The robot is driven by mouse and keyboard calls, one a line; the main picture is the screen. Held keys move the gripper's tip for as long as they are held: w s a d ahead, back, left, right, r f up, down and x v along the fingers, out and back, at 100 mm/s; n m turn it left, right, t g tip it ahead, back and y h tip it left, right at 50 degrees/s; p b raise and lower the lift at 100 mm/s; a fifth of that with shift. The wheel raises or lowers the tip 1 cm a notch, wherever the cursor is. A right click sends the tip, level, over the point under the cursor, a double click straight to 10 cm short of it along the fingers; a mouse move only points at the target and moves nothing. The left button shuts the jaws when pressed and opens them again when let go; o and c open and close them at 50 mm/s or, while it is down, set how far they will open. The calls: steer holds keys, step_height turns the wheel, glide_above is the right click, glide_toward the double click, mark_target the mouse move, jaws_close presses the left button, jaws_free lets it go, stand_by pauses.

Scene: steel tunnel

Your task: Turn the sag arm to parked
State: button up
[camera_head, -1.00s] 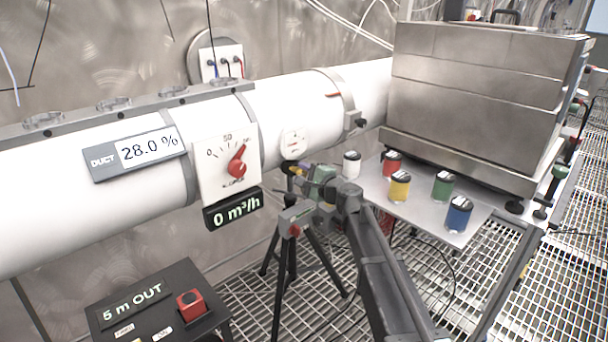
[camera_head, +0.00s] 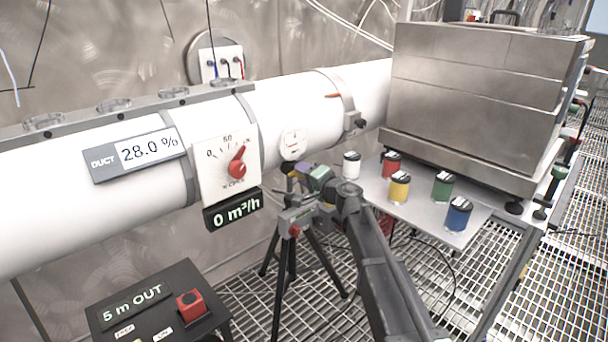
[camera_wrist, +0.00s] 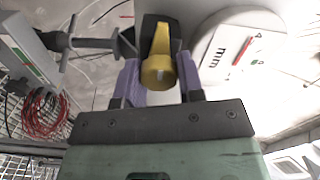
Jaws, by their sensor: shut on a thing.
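A small yellow handle (camera_wrist: 158,68), which I take to be the sag arm, stands in front of a dark mount in the wrist view. My gripper (camera_wrist: 159,78) has its two purple fingers on either side of the handle and is shut on it. In the head view my gripper (camera_head: 293,170) is small, just below the round white gauge (camera_head: 293,144) on the duct.
A black tripod (camera_head: 290,235) stands under my gripper. The white duct (camera_head: 90,215) runs behind, carrying a dial panel with a red knob (camera_head: 237,168). A plate at the right holds several colored canisters (camera_head: 399,188) beside a big steel box (camera_head: 480,95). A red button box (camera_head: 190,305) is at front left.

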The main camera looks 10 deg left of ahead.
stand_by(0.3)
steer(key=o, duration=0.9)
steer(key=v, duration=1.1)
steer(key=shift+w, duration=0.1)
